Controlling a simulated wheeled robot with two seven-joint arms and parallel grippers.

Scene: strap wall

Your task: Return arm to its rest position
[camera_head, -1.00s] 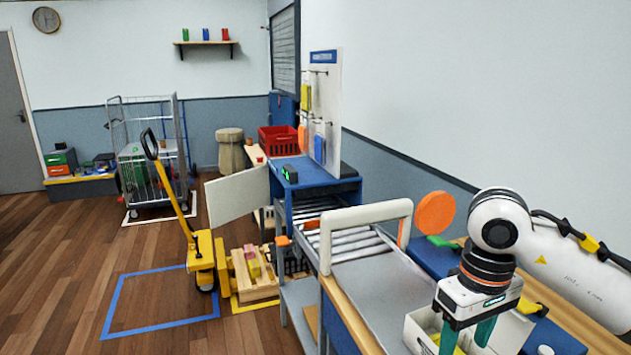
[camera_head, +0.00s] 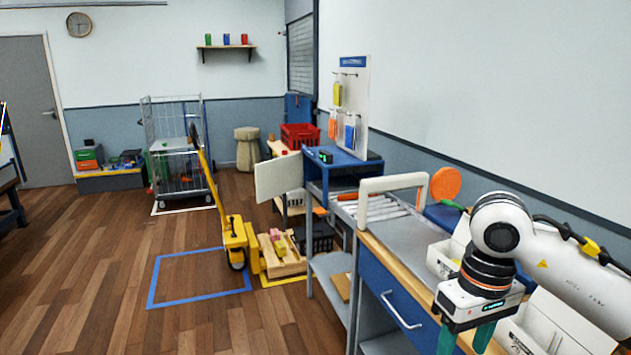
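My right arm comes in from the right, and its gripper (camera_head: 467,338) points down at the lower right, in front of the bench. Its two green fingers stand apart, with nothing visible between them; the tips lie close to the bottom edge of the picture. My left arm and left gripper are not in view.
The bench (camera_head: 375,268) with white bins (camera_head: 530,335) lies under and beside my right arm. A roller conveyor (camera_head: 370,208) and white arch (camera_head: 392,183) stand beyond. A yellow pallet truck (camera_head: 235,240) is further left.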

